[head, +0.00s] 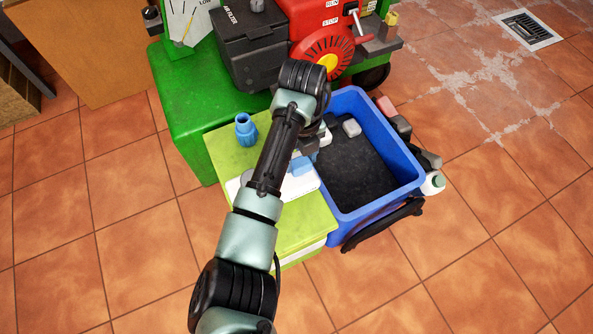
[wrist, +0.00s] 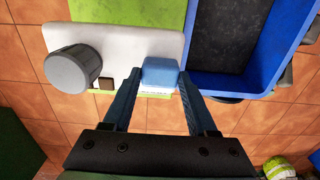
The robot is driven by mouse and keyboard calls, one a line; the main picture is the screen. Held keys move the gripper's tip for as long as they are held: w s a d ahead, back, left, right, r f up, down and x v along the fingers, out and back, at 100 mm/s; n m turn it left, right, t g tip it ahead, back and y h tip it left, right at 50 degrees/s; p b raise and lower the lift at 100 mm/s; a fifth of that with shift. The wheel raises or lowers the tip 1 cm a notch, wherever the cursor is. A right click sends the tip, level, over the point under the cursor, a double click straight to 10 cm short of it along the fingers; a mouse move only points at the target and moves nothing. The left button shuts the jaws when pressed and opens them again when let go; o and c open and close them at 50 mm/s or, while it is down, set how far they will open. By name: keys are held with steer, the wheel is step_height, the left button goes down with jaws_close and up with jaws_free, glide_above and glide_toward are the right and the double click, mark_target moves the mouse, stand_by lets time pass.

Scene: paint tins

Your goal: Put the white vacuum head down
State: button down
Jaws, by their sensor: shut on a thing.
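The white vacuum head (wrist: 118,48) is a flat rounded white plate with a grey cylinder (wrist: 73,70) on its left and a small blue block (wrist: 160,72) at its right. My gripper (wrist: 159,76) is shut on the blue block, one finger on each side. In the head view the white plate (head: 307,184) shows at the lime-green box (head: 290,228), partly hidden by my arm, close to the blue bin's left wall. I cannot tell whether the plate touches the box top. My fingers are mostly hidden in the head view.
The blue bin (head: 376,205), dark inside, stands right of the lime box and holds a pale block (head: 351,128). A blue fitting (head: 245,130) stands on the lime box. A green machine with a red engine (head: 325,45) is behind. Bottles (head: 433,183) stand right of the bin. Tiled floor is clear in front.

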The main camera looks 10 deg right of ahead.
steer(key=shift+f+b, duration=1.15)
steer(key=shift+f, duration=1.55)
steer(key=shift+f, duration=0.15)
steer(key=shift+c, duration=1)
jaws_free()
step_height(320, 180, up, 12)
steer(key=p, duration=0.5)
steer(key=shift+p, duration=0.35)
